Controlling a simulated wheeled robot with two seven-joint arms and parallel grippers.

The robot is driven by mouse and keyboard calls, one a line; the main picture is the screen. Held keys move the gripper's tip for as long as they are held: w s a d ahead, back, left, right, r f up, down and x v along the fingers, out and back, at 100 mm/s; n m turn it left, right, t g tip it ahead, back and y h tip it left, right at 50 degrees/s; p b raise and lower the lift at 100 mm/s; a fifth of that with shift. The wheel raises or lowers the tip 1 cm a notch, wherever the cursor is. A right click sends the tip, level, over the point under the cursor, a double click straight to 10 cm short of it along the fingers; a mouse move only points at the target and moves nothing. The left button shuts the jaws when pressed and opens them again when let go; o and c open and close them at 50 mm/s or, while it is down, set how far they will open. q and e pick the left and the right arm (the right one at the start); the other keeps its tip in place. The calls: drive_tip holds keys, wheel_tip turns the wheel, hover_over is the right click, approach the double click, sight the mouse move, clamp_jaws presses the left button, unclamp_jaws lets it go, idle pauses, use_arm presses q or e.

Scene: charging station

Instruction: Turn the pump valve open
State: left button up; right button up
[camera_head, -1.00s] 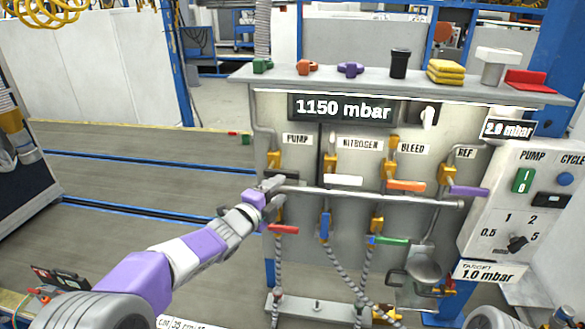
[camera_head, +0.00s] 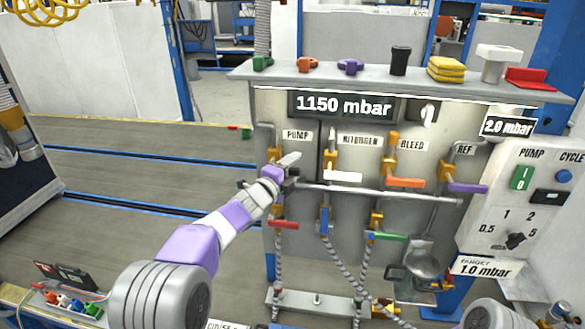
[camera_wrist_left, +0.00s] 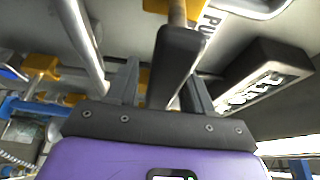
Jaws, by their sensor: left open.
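The pump valve sits under the PUMP label at the panel's left, with a yellow body (camera_head: 275,151). Its black handle (camera_wrist_left: 178,62) shows large in the left wrist view; my gripper mostly covers it in the head view. My left gripper (camera_head: 284,168) is open at the valve. In the left wrist view its fingers (camera_wrist_left: 163,88) stand on either side of the black handle, which lies between them in the picture. I cannot tell whether they touch it. My right gripper is not in view.
A horizontal grey pipe (camera_head: 390,193) runs just below the gripper. White nitrogen (camera_head: 345,176), orange bleed (camera_head: 405,182) and purple ref (camera_head: 467,188) handles are to the right. A red handle (camera_head: 284,224) is below. The pressure display (camera_head: 343,105) reads 1150 mbar.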

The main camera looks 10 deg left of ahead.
use_arm(q)
drive_tip(key=shift+c, duration=0.5)
clamp_jaws()
